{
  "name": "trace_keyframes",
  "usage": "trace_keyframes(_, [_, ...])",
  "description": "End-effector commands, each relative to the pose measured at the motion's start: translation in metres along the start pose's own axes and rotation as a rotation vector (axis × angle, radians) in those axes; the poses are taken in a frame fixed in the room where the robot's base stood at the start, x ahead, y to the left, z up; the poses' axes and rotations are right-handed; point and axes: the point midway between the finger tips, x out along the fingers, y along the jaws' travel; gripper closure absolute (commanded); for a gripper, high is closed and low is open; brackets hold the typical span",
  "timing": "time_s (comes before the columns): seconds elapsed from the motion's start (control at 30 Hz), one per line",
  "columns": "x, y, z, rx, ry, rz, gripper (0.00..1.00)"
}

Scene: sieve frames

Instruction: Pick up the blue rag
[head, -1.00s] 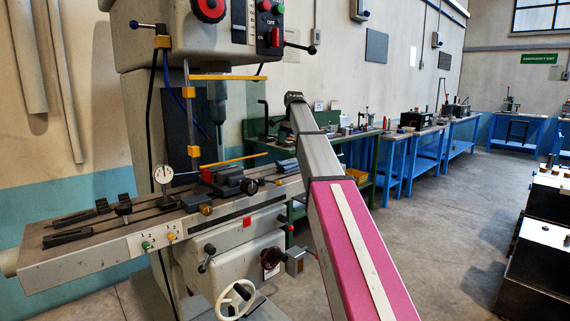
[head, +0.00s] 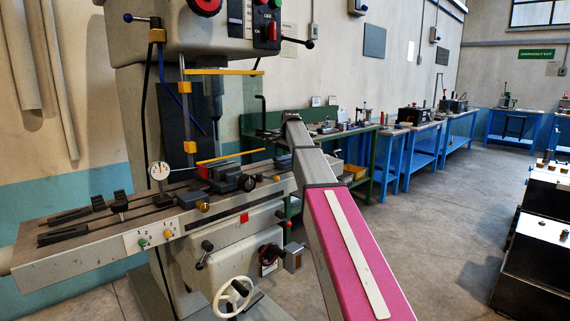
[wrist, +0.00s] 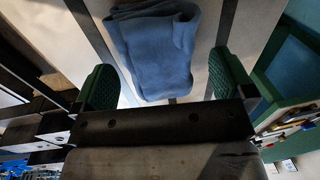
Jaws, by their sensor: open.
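The blue rag (wrist: 160,45) shows in the wrist view at top centre, folded and lying on a pale surface with dark slots. My gripper (wrist: 165,82) is open, with one green ridged finger pad to the left of the rag and one to the right. The rag lies between and beyond the pads, and I see no contact. In the head view my arm reaches forward at the centre; its gripper is hidden there, and I cannot make out the rag surely.
The milling machine's slotted table (head: 90,236) carries a vise (head: 225,179), a dial gauge (head: 160,171) and clamps. A green bench (head: 358,180) stands behind my arm, with blue benches (head: 428,150) beyond. Black cabinets (head: 535,255) line the right. The floor between is clear.

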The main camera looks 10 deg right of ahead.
Motion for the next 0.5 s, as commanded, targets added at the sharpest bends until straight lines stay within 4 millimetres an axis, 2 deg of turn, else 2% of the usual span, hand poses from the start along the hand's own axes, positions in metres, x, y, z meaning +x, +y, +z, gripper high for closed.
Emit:
trace_keyframes(0.1, [0.0107, 0.0004, 0.0004, 0.0, -0.001, 0.001, 0.0])
trace_keyframes(0.3, [0.0108, 0.0001, 0.0003, 0.0, 0.0, 0.001, 0.0])
trace_keyframes(0.47, [0.0106, 0.0001, 0.0002, 0.0, 0.0, 0.0, 0.52])
trace_keyframes(0.5, [0.0106, 0.0001, 0.0002, 0.0, 0.0, 0.001, 0.54])
